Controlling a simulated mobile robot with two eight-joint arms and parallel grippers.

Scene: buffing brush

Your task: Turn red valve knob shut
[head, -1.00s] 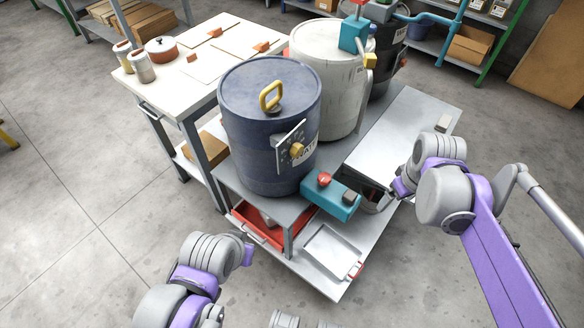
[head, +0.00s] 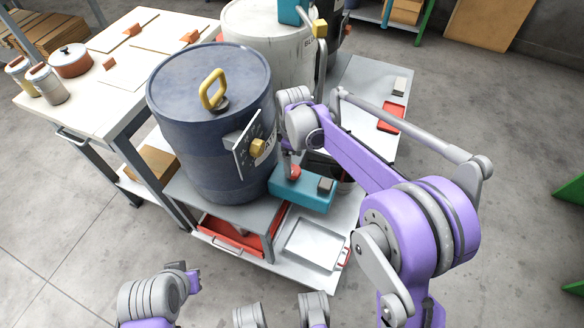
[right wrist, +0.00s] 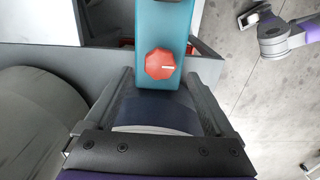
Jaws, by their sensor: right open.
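The red valve knob (head: 294,172) sits on a teal block (head: 310,193) at the front of the cart, just right of the blue drum. In the right wrist view the knob (right wrist: 160,64) is faceted, with a pale mark on its face, on the teal block (right wrist: 163,20). My right gripper (head: 288,160) is close above the knob. Its open fingers (right wrist: 160,77) stand apart on either side, with the knob just beyond their tips; I cannot tell that they touch it. My left gripper (head: 192,280) is low in the head view, away from the knob; its jaws are unclear.
The blue drum (head: 195,140) has a yellow handle and a side dial with a yellow knob (head: 258,147). A pale drum (head: 262,40) stands behind. A metal tray (head: 312,243) and red drawer (head: 222,232) lie below. Open floor is at right.

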